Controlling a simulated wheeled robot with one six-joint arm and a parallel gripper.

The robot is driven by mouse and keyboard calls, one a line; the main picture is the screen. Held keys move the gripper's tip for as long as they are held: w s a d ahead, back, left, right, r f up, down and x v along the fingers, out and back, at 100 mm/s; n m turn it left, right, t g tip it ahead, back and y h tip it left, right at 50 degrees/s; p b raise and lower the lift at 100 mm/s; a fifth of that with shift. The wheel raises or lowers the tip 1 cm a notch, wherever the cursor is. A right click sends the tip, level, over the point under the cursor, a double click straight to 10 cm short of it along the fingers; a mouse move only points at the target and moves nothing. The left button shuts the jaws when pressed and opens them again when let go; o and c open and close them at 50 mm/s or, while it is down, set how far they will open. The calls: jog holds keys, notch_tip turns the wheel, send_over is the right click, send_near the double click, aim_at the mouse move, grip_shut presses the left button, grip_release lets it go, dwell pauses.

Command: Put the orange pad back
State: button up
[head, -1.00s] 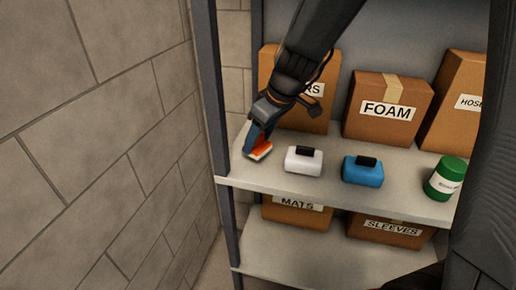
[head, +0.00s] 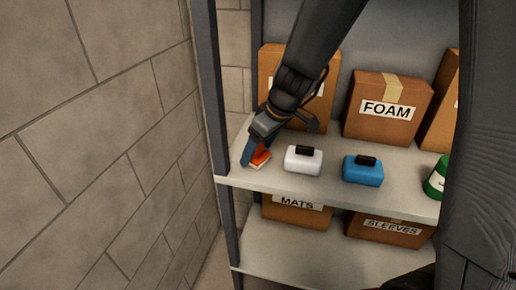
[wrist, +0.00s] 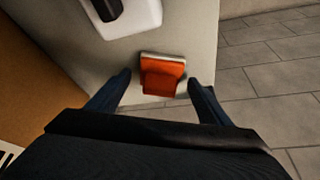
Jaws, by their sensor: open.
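The orange pad (head: 261,158) with a pale base sits on the upper shelf (head: 330,188) near its left end, to the left of the white pad (head: 303,161). In the wrist view the orange pad (wrist: 162,76) rests on the grey shelf board near its edge, between and just beyond my fingertips. My gripper (wrist: 160,84) is open, one finger to each side of the pad, with gaps visible. In the head view my gripper (head: 251,160) partly hides the pad.
Boxes, one marked FOAM (head: 388,108), stand behind. A shelf post (head: 210,90) and brick wall (head: 100,140) are close on the left. Boxes sit on the lower shelf.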

jog(key=b+v, duration=0.1)
jog(key=v, duration=1.1)
jog(key=shift+b, duration=0.35)
jog(key=shift+w+a, duration=0.1)
